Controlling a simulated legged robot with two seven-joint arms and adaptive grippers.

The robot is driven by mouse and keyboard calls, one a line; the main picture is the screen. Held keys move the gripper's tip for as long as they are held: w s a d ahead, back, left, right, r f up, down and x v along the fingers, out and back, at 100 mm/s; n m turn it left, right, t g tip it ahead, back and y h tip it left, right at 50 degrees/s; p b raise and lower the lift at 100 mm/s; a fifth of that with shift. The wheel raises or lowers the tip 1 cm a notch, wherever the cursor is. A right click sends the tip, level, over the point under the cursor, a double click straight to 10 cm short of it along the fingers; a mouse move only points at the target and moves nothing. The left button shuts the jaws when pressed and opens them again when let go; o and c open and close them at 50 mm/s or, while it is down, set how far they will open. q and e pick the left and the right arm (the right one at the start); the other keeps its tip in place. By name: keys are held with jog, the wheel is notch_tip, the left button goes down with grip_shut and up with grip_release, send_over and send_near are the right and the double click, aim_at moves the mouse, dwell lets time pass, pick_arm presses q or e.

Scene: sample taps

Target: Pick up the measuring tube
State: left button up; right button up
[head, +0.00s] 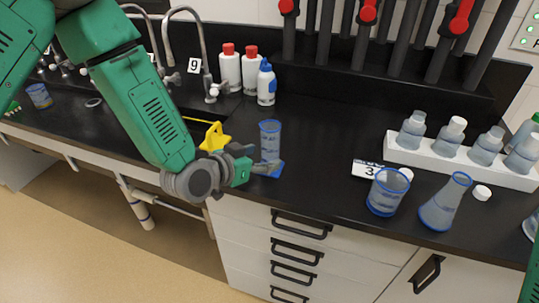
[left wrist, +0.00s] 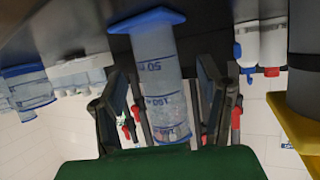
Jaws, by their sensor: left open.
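The measuring tube (head: 270,138) is clear with blue markings and a blue base. In the left wrist view, which looks upside down, the tube (left wrist: 160,85) shows between the two spread fingers of my left gripper (left wrist: 160,72). A gap shows on each side of the tube. My right gripper is not in view.
A yellow object (head: 214,137) stands left of the tube, close behind my left gripper. Bottles (head: 266,84) stand behind. A beaker (head: 388,192) and a flask (head: 445,202) stand right, near the counter's front edge. A white rack (head: 460,162) holds several bottles.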

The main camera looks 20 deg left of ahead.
aim_at(264, 156)
pick_arm(q)
jog(key=x, duration=0.4)
jog(key=shift+s+d+r, duration=0.1)
jog(key=shift+s+d, duration=0.05)
jog(key=shift+d, duration=0.1)
jog(key=shift+a, duration=0.2)
jog(key=shift+c, duration=0.5)
jog(key=shift+a, duration=0.25)
jog(key=c, duration=1.1)
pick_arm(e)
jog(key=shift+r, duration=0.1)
pick_arm(q)
jog(key=shift+d, duration=0.15)
